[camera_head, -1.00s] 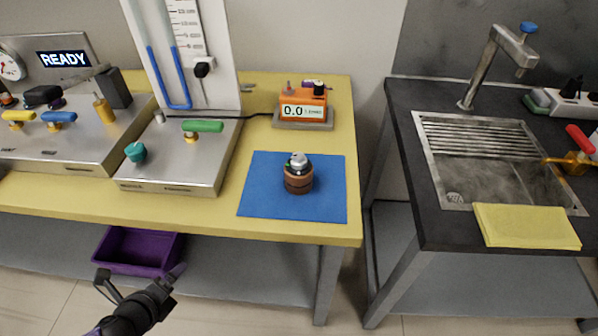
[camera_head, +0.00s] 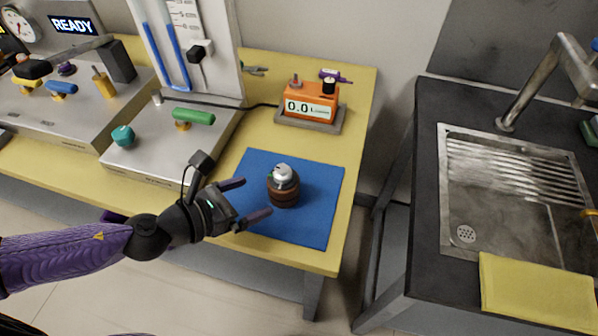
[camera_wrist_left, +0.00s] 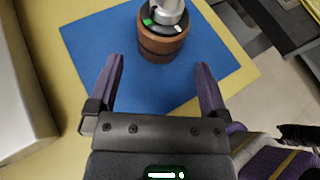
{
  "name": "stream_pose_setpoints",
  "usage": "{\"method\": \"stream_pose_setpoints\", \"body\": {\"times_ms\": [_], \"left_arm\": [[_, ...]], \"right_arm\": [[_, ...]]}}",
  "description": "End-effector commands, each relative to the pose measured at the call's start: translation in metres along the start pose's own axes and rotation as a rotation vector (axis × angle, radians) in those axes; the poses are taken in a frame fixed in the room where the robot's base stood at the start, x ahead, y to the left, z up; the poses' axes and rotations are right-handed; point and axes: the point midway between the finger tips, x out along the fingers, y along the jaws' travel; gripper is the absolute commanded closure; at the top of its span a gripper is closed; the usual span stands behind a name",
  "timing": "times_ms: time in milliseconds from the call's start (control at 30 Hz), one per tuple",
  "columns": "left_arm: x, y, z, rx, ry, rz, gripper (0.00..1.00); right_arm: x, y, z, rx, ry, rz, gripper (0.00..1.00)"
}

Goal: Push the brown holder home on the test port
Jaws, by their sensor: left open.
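The brown holder (camera_head: 284,194) stands upright on the blue mat (camera_head: 315,218), with a silver-topped piece with green and white marks seated in it. In the left wrist view the brown holder (camera_wrist_left: 160,47) is at top centre, just beyond the fingertips. My left gripper (camera_head: 254,198) is open and empty over the mat's left part, its fingers pointing toward the holder. In the left wrist view the gripper (camera_wrist_left: 160,64) has nothing between its purple fingers. A small metal stub (camera_head: 157,97) stands on the steel box left of the mat; I cannot tell whether it is the test port. My right gripper is out of view.
The steel box carries a green-handled valve (camera_head: 194,117), a teal knob (camera_head: 122,136) and a tube gauge panel. An orange meter (camera_head: 309,103) reading 0.0 stands behind the mat. A sink (camera_head: 466,233) and yellow cloth (camera_head: 535,290) are on the right counter.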

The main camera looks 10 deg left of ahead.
Motion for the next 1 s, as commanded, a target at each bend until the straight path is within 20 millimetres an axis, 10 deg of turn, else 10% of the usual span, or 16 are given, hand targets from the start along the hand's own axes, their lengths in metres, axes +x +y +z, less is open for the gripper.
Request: {"method": "stream_pose_setpoints", "body": {"times_ms": [500, 767, 1000], "left_arm": [[0.081, -0.002, 0.009, -0.001, -0.003, -0.003, 0.0], [0.087, -0.002, 0.009, 0.0, -0.001, -0.003, 0.0], [0.087, -0.002, 0.009, -0.001, -0.001, -0.002, 0.47]], "right_arm": [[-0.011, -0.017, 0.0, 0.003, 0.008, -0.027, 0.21], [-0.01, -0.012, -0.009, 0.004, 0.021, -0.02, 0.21], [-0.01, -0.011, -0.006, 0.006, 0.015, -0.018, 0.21]]}}
